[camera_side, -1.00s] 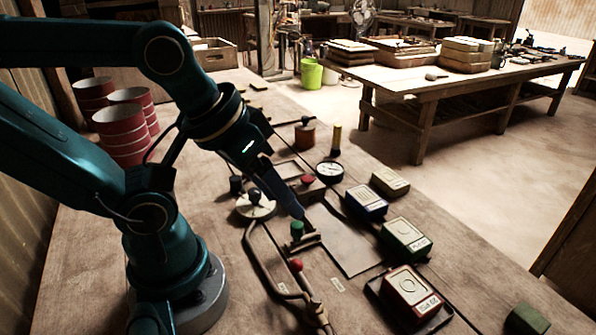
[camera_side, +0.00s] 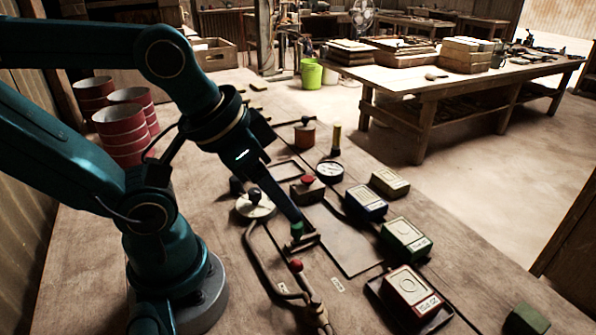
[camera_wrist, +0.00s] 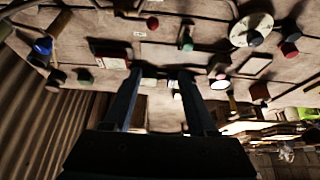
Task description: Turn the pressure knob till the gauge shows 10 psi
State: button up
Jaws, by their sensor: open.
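The round gauge (camera_side: 330,170) has a pale dial and dark rim; its reading is too small to make out. A dark blue knob (camera_side: 254,196) sits on a pale round plate. A green knob (camera_side: 297,231) and a red knob (camera_side: 296,265) sit along the piping nearer the camera. I cannot tell which is the pressure knob. My gripper (camera_side: 296,223) points down at the green knob, its tip partly covering it; contact cannot be told. In the wrist view my gripper (camera_wrist: 162,74) has its two fingers apart, with nothing clearly held.
Blue (camera_side: 366,202), green (camera_side: 406,238) and red (camera_side: 409,291) boxes stand to the right. A box with a red button (camera_side: 307,187) stands close beside my gripper. Red cans (camera_side: 125,125) are at back left. A flat sheet (camera_side: 345,243) lies in the middle.

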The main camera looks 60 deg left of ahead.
jog(key=shift+o, duration=0.7)
